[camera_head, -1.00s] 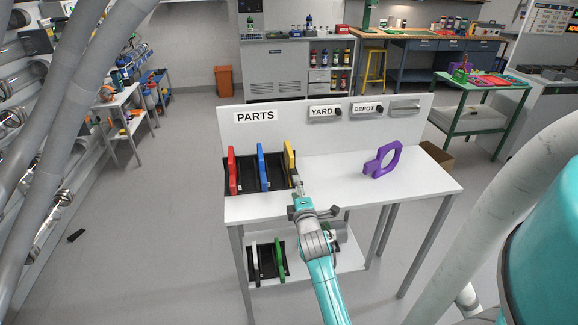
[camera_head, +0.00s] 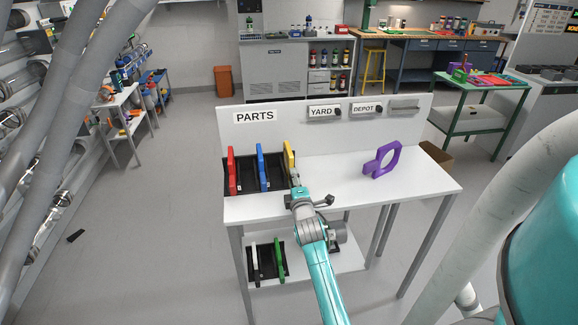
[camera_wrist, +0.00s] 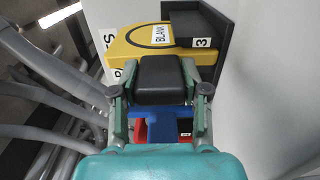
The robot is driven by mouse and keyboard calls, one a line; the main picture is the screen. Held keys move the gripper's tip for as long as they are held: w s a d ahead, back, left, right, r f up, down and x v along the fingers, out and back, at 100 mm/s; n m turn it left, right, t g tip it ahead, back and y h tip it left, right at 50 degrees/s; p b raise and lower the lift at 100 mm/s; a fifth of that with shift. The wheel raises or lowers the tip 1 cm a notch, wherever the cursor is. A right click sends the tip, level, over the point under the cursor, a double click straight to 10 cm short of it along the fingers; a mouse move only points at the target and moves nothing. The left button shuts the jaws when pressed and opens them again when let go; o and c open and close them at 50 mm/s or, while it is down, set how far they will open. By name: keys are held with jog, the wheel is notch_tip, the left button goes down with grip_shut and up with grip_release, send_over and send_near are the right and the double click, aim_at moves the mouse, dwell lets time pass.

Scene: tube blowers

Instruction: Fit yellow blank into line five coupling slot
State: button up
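The yellow blank (camera_head: 289,158) stands in the right-hand slot of the black parts rack on the white table. The wrist view shows its yellow face (camera_wrist: 140,45) with a BLANK label, beside a black slot wall marked 3. My gripper (camera_head: 296,181) is at the near end of the yellow blank. In the wrist view its two fingers (camera_wrist: 161,92) stand on either side of a black block in front of the blank. I cannot tell whether they grip anything. No coupling slot marked five is seen.
A red piece (camera_head: 231,170) and a blue piece (camera_head: 262,167) stand in the rack left of the yellow blank. White and green (camera_head: 279,260) pieces are on the lower shelf. The table's middle is clear.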

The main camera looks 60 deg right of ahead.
jog(key=c, duration=0.4)
jog(key=shift+r, duration=0.7)
dwell(0.3)
jog(key=shift+v, duration=1.6)
jog(key=shift+v, duration=3.9)
jog(key=shift+v, duration=3)
